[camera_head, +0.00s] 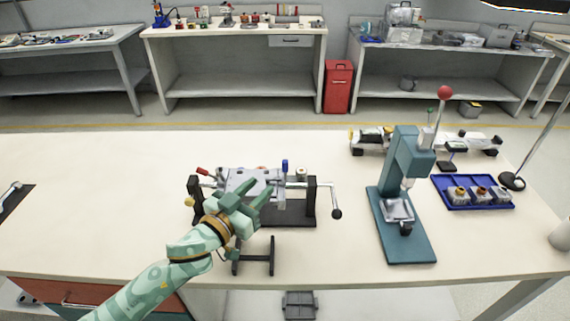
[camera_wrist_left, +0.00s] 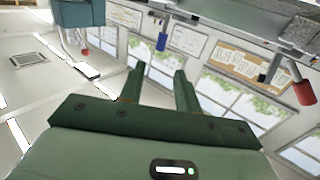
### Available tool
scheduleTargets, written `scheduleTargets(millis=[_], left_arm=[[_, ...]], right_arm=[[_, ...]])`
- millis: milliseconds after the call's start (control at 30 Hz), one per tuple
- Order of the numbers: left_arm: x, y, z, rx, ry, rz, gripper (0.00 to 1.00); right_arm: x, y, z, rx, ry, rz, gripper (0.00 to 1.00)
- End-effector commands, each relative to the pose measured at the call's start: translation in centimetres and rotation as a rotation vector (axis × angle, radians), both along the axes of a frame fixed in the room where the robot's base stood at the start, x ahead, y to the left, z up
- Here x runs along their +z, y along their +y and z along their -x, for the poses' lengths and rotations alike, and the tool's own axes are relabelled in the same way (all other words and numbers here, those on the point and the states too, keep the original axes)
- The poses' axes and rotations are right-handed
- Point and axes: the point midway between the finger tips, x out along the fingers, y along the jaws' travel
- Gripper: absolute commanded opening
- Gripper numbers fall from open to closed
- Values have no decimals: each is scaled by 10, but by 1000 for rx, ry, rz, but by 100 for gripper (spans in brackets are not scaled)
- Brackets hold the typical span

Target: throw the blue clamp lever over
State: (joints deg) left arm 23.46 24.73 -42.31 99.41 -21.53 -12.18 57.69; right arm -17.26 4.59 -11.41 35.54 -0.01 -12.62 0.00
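The blue clamp lever (camera_head: 285,166) stands upright on the right part of the grey fixture (camera_head: 240,180) on the bench. In the left wrist view the blue lever (camera_wrist_left: 162,41) shows beyond the gap between my fingers, apart from them. My left gripper (camera_head: 254,186) is open and empty, in front of the fixture and left of the blue lever. Its two green fingers (camera_wrist_left: 159,68) stand apart in the wrist view. A red lever (camera_head: 203,171) sits at the fixture's left end; it also shows in the wrist view (camera_wrist_left: 304,92). My right gripper is not in view.
A black stand with a crank handle (camera_head: 336,213) carries the fixture. A teal press (camera_head: 400,190) with a red-knobbed lever stands to the right. A blue tray (camera_head: 452,204) with several small parts lies beyond it. The bench's left part is mostly clear.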

Motion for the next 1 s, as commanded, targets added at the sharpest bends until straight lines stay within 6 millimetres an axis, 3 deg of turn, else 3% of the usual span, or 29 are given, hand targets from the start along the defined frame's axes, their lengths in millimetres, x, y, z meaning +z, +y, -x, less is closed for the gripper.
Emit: scheduleTargets(millis=[200, 400, 600, 867, 900, 1000], left_arm=[[-3, -32, -49, 1, -1, -1, 33], [-4, -54, -81, 1, 2, -1, 33], [-2, -63, -95, 2, 1, -2, 33], [0, -64, -96, 1, 2, -1, 33], [0, -64, -96, 1, 2, -1, 30], [0, -64, -96, 2, 2, -1, 2]], right_arm=[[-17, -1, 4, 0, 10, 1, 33], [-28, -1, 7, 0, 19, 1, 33], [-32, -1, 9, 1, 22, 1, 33], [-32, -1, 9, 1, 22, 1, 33], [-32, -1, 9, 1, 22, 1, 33], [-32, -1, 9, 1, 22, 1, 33]])
